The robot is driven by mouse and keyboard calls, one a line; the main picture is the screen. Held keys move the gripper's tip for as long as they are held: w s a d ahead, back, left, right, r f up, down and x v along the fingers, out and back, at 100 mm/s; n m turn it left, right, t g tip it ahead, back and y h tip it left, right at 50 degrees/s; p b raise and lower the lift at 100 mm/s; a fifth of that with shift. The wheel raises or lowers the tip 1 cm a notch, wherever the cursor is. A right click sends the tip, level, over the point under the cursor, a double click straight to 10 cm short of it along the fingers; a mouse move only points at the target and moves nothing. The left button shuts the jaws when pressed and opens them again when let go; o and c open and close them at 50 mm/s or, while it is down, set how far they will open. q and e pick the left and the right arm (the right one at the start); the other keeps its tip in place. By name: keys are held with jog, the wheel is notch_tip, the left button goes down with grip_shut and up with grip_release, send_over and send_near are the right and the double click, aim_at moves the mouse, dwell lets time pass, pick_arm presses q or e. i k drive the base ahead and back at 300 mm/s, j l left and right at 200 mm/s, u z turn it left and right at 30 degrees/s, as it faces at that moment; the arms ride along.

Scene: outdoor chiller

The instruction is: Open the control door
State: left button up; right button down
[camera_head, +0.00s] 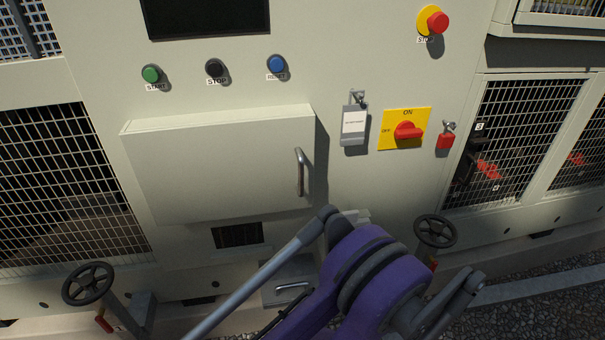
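The control door (215,170) is a pale, wide panel on the front of a box standing out from the cabinet, in the middle left of the head view. It looks closed. Its upright metal handle (300,172) is near its right edge. My purple and grey arm parts are in front of the cabinet at the bottom middle, below and to the right of the handle, and hide part of the lower cabinet. I see no gripper fingertips clearly, and nothing of mine visibly touches the handle.
Green (151,74), black (214,68) and blue (277,64) buttons sit above the door. Right of it are a grey tagged padlock (354,122), a red rotary switch (408,131) and a red padlock (446,141). Handwheels (88,284) (435,232) stand low on both sides.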

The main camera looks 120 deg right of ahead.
aim_at(195, 173)
jog(key=z, duration=3.55)
jog(key=i+j+z, duration=0.25)
